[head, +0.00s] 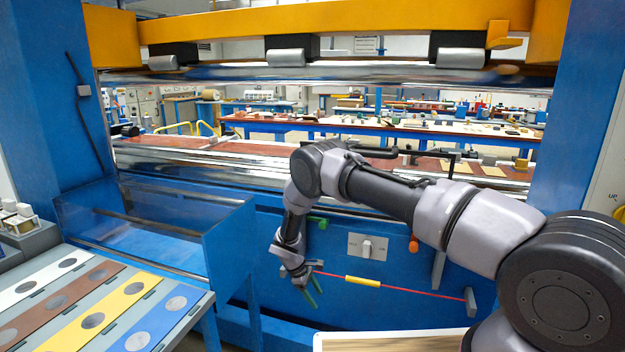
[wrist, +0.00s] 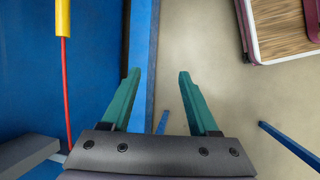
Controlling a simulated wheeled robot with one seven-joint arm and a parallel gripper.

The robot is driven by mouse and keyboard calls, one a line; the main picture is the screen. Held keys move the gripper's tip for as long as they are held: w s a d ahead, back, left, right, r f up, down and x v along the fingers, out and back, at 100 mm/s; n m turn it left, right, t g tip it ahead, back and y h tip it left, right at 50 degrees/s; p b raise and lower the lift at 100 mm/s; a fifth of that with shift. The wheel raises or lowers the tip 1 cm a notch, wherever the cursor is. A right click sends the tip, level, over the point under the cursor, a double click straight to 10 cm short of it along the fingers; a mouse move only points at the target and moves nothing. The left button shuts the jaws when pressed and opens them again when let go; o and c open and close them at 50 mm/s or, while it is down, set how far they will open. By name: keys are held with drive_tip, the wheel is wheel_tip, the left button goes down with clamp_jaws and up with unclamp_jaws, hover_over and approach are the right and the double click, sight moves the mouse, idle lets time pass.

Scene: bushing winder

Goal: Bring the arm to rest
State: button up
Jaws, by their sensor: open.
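My gripper (head: 309,289) hangs from my arm in front of the blue machine front, pointing down. In the wrist view my gripper (wrist: 158,76) has its two green fingers apart, with nothing between them. Behind the fingers in that view are the blue panel edge and the beige floor. My arm reaches in from the right of the head view and bends down at the elbow.
A red cord with a yellow sleeve (head: 362,281) runs close beside my gripper across the blue front. A switch plate (head: 368,247), a green knob (head: 318,223) and an orange knob (head: 414,243) are nearby. A table with coloured strips (head: 90,320) stands left.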

drive_tip(key=w+d+r+m+y, duration=0.1)
drive_tip(key=w+d+r+m, duration=0.1)
drive_tip(key=r, duration=1)
drive_tip(key=w+d+r+m+y, duration=0.1)
drive_tip(key=d+r+m, duration=0.2)
drive_tip(key=r, duration=0.8)
drive_tip(key=w+d+r+m+y, duration=0.1)
drive_tip(key=w+d+r+m, duration=0.1)
drive_tip(key=r, duration=1)
drive_tip(key=s+d+r+m+t+y, duration=0.1)
drive_tip(key=s+d+r, duration=0.15)
drive_tip(key=r, duration=0.35)
drive_tip(key=s+d+r+m, duration=0.1)
drive_tip(key=d+r, duration=0.2)
drive_tip(key=r, duration=0.3)
drive_tip(key=s+d+r+m+t+y, duration=0.1)
drive_tip(key=s+d+r+m, duration=0.1)
drive_tip(key=s+d+r, duration=0.35)
drive_tip(key=s+d+r+m+t+y, duration=0.1)
drive_tip(key=s+d+r+m, duration=0.1)
drive_tip(key=s+r, duration=0.6)
drive_tip(key=s+d+r+m+t, duration=0.1)
drive_tip(key=s+d+r+m, duration=0.1)
drive_tip(key=s, duration=0.6)
drive_tip(key=s+d+r+m+t+y, duration=0.1)
drive_tip(key=s+d+r+m+t, duration=0.1)
drive_tip(key=s, duration=0.7)
drive_tip(key=shift+s+r+m+t, duration=0.2)
drive_tip(key=shift+r+m+t, duration=0.15)
drive_tip(key=shift+m, duration=0.15)
